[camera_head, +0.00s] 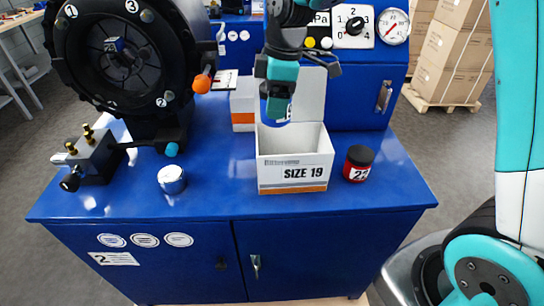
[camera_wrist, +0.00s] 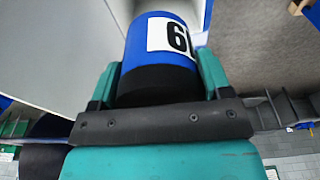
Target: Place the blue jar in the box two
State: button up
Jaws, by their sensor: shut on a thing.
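The blue jar (camera_head: 267,117) with a white label hangs from my gripper (camera_head: 277,97), just behind and above the opening of a white box. In the wrist view the blue jar (camera_wrist: 142,34) shows a black end and a label with a "6" and a partly hidden second character. My gripper (camera_wrist: 158,88) is shut on it, with a green finger on each side. The white box (camera_head: 295,178) is open, has an orange stripe and reads "SIZE 19". Its visible inside looks empty. I see no "two" on it.
A red jar with a black lid (camera_head: 358,164) stands right of the box. A silver-lidded tin (camera_head: 172,179) stands to its left on the blue cabinet top (camera_head: 222,185). Another white-and-orange box (camera_head: 243,105) is behind. A large black machine (camera_head: 125,55) fills the left.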

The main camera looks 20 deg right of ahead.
notch_tip(320, 180, down, 14)
jog(key=shift+f+p, duration=0.1)
jog(key=shift+p, duration=0.7)
jog(key=shift+f, duration=0.15)
jog(key=shift+f+b, duration=0.35)
jog(key=shift+f, duration=0.05)
jog(key=shift+f, duration=0.2)
jog(key=o, duration=1.1)
jog(key=shift+c, duration=0.2)
